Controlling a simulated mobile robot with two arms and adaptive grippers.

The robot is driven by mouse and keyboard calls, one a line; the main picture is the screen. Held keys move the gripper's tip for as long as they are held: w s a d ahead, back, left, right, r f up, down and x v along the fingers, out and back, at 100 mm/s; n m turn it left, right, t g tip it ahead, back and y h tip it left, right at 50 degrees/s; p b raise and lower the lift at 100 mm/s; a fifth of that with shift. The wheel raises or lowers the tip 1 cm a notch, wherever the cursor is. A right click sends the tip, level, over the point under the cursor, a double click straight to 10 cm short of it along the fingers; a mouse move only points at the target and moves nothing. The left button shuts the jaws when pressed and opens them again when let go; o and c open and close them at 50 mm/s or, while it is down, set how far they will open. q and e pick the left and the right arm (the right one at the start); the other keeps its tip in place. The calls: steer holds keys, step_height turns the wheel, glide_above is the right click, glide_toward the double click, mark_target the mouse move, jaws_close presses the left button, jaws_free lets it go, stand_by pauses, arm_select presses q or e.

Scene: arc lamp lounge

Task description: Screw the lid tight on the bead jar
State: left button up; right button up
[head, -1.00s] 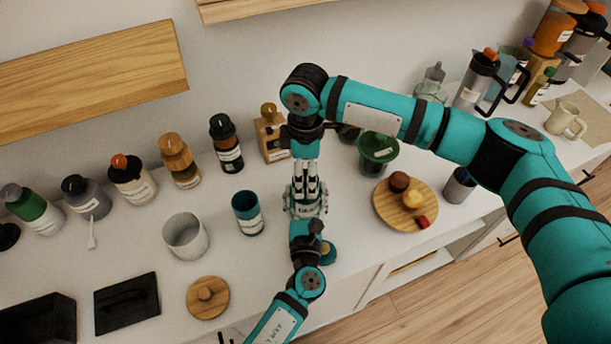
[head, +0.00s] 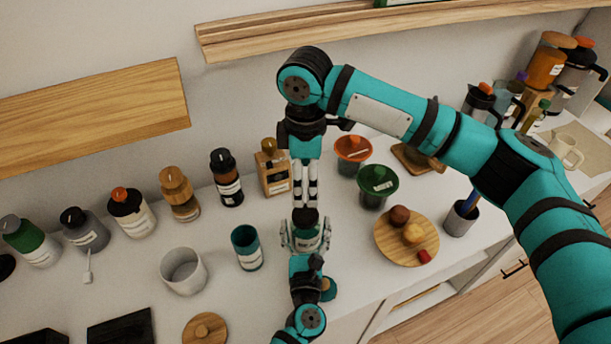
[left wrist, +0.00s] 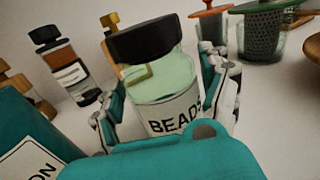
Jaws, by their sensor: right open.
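The bead jar is a clear, greenish jar (left wrist: 165,82) labelled "BEADS" in the left wrist view, upright on the white counter. Its black lid (left wrist: 145,40) sits on top; it also shows in the head view (head: 305,216). I cannot tell how tight the lid is. My left gripper (head: 306,238) is shut around the jar, one finger on each side. My right gripper (head: 306,203) points down just above the lid with its fingers open, apart from the lid as far as I can see.
A teal cup (head: 246,248) and a white pot (head: 183,271) stand left of the jar. Several bottles line the wall. To the right are a green-topped strainer cup (head: 376,190), an orange-topped one (head: 352,156) and a round wooden board (head: 405,250) with small items.

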arm_select(q)
steer(key=shift+o, duration=0.9)
steer(key=s, duration=1.2)
steer(key=shift+s, duration=0.1)
